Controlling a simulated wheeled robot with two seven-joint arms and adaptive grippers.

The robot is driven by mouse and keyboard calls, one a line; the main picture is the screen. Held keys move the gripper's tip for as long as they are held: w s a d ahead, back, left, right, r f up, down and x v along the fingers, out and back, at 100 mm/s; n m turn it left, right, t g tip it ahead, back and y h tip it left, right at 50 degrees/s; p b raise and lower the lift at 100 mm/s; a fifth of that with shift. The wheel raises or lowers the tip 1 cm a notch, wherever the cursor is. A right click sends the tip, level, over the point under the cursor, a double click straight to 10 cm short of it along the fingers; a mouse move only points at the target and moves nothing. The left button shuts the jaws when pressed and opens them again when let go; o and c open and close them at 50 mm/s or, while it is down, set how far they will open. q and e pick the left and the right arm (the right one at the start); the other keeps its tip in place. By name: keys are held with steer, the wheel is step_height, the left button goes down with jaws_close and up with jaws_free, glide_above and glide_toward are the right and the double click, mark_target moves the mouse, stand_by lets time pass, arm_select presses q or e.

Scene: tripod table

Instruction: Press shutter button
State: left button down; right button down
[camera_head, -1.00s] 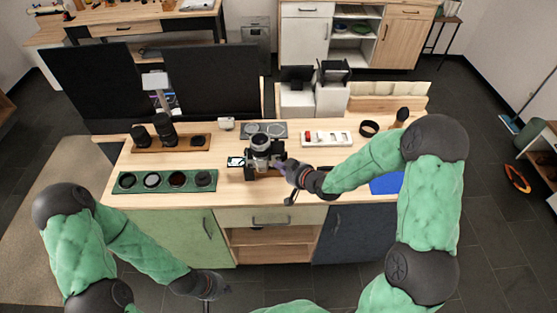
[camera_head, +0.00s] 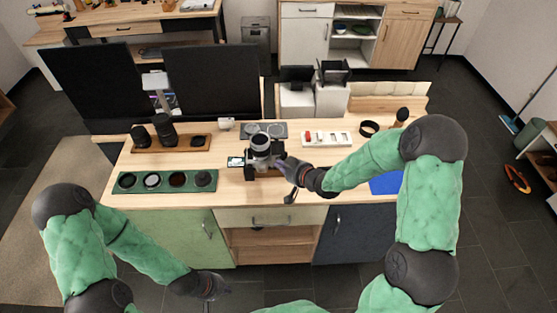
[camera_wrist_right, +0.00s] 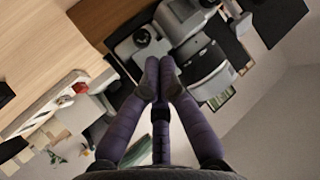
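A black and grey camera (camera_head: 260,146) stands upright near the middle of the table, with a small lit screen (camera_head: 236,161) at its left. In the right wrist view the camera (camera_wrist_right: 200,66) fills the upper middle, with a round dial (camera_wrist_right: 142,37) on its top. The shutter button cannot be made out clearly. My right gripper (camera_head: 281,164) is at the camera's right side. In the wrist view its purple fingertips (camera_wrist_right: 159,72) are together with nothing between them, close against the camera in the picture; contact cannot be told. My left gripper (camera_head: 214,289) hangs low before the table, its fingers unclear.
A green tray of round filters (camera_head: 165,181) lies front left, and a wooden tray with lenses (camera_head: 171,143) behind it. A white tray (camera_head: 327,139), a dark ring (camera_head: 369,128) and a blue mat (camera_head: 386,183) are to the right. Two dark monitors (camera_head: 212,82) stand behind.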

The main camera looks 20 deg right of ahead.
steer(key=shift+s+a, duration=0.2)
steer(key=shift+s, duration=0.45)
steer(key=shift+s, duration=0.1)
steer(key=shift+s+a+b, duration=0.2)
steer(key=shift+s, duration=0.6)
steer(key=shift+s+a+b, duration=0.15)
steer(key=shift+s, duration=0.6)
steer(key=shift+s+a+b, duration=0.2)
steer(key=shift+s, duration=0.6)
steer(key=s+a+f+m+g, duration=0.1)
steer(key=s+a+f+g, duration=0.1)
steer(key=s+f, duration=0.5)
steer(key=s+a+f+m+g, duration=0.2)
steer(key=s+f+g, duration=0.3)
steer(key=s+f, duration=0.3)
steer(key=s+a+f+m+g+h, duration=0.1)
steer(key=s+a+f+g, duration=0.1)
steer(key=s+f, duration=0.6)
steer(key=shift+f+m+g, duration=0.15)
steer(key=shift+m+g, duration=0.15)
steer(key=shift+g, duration=0.5)
